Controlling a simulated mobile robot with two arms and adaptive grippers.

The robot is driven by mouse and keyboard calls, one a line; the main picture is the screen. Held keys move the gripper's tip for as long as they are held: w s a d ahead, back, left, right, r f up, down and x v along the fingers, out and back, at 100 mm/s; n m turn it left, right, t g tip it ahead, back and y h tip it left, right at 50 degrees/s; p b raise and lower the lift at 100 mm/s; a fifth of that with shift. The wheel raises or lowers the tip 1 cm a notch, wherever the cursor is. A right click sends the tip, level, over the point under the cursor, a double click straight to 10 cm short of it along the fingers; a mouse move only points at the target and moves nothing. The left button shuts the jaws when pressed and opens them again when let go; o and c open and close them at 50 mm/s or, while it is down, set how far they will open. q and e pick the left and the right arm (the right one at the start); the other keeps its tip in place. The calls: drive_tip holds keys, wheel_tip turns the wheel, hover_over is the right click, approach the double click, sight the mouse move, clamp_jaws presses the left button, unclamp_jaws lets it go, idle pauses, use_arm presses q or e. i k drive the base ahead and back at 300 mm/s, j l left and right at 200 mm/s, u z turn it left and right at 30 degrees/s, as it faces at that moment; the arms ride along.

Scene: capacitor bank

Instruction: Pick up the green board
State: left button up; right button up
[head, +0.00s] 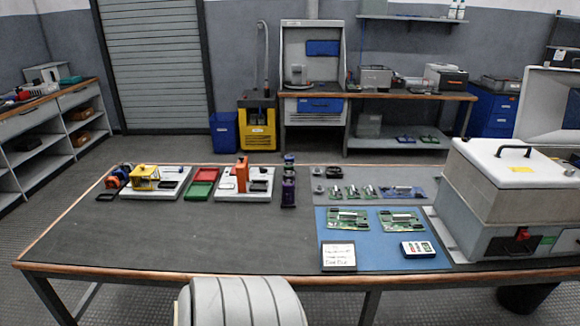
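Two green boards lie flat on a blue mat (385,253) at the right half of the table. The left green board (347,219) and the right green board (399,220) lie side by side, apart, each with a pale strip-like part on top. Which one the task means I cannot tell. Smaller green pieces (351,191) lie on the grey mat (405,175) behind them. Neither of my grippers shows in the head view.
A handwritten card (338,257) and a small keypad-like device (418,249) lie in front of the boards. A large grey lidded machine (510,205) stands close on the right. Trays and fixtures line the table's back; its left front (150,235) is clear.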

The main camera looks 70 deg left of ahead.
sight(337, 219)
drive_tip(key=k+u, duration=0.1)
drive_tip(key=u, duration=1.8)
